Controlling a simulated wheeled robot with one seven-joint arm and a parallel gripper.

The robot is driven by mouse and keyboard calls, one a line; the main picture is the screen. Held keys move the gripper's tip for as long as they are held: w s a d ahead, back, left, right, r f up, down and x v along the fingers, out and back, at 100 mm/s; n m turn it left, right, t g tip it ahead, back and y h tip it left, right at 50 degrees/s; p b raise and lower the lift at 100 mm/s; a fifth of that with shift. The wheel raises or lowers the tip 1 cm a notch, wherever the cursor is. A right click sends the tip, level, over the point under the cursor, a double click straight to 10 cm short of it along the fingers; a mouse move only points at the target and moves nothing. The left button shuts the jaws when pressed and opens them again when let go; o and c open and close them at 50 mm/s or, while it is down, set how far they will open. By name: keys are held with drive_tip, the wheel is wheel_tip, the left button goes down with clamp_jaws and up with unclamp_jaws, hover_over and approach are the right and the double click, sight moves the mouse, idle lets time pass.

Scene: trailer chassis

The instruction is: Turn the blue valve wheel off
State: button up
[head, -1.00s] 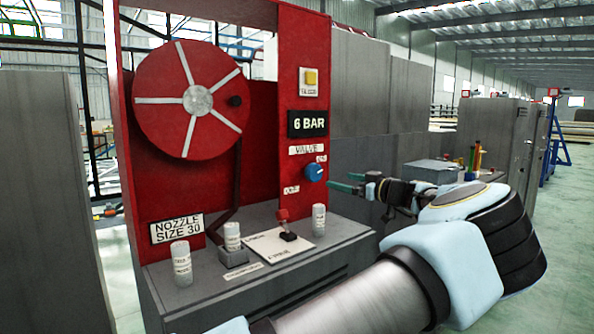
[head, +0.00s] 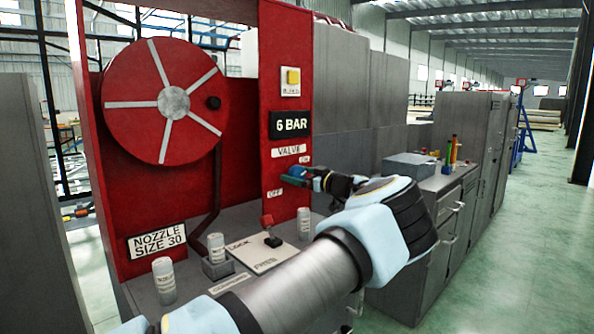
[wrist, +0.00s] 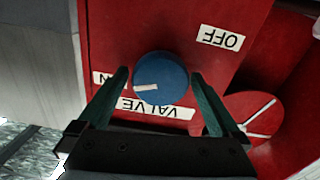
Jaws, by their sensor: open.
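The blue valve wheel (wrist: 161,78) is a round knob on the red panel, with a white pointer mark. In the wrist view, which is upside down, the mark points toward the partly hidden ON label (wrist: 107,79); the OFF label (wrist: 220,38) is at upper right. My gripper (wrist: 160,75) is open, one finger on either side of the wheel, with a small gap showing at each side. In the head view my gripper (head: 304,178) is at the panel and covers part of the wheel (head: 294,171).
A VALVE label (head: 289,151) and 6 BAR display (head: 290,124) sit above the wheel. A red hose reel (head: 140,120) is to the left. Below, a small red-handled lever (head: 267,222) and white cans (head: 304,223) stand on the grey cabinet top.

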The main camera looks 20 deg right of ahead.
drive_tip(key=shift+w+a, duration=0.15)
drive_tip(key=shift+w, duration=0.2)
drive_tip(key=shift+c, duration=0.2)
drive_tip(key=c, duration=1.2)
